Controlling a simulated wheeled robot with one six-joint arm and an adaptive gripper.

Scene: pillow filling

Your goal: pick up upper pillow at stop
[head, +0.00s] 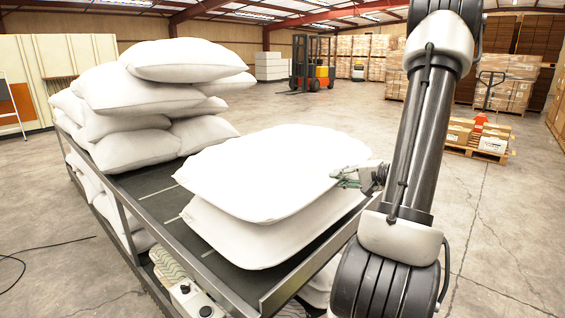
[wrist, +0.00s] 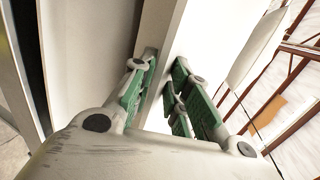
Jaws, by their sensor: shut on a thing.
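Two white pillows lie stacked at the near end of a dark conveyor belt in the head view. The upper pillow (head: 270,170) lies flat on the lower pillow (head: 245,235). My gripper (head: 345,178) is at the right edge of the upper pillow, its green fingers shut on that edge. In the wrist view my gripper's fingers (wrist: 158,95) sit on either side of a pale strip of the pillow edge, with white surfaces beside it. The exact grip depth is hidden.
The conveyor (head: 150,190) has metal side rails. A tall pile of white pillows (head: 150,100) stands at its far end. A forklift (head: 312,65), pallets of boxes (head: 480,138) and open concrete floor lie beyond. A cable (head: 45,248) lies on the floor at left.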

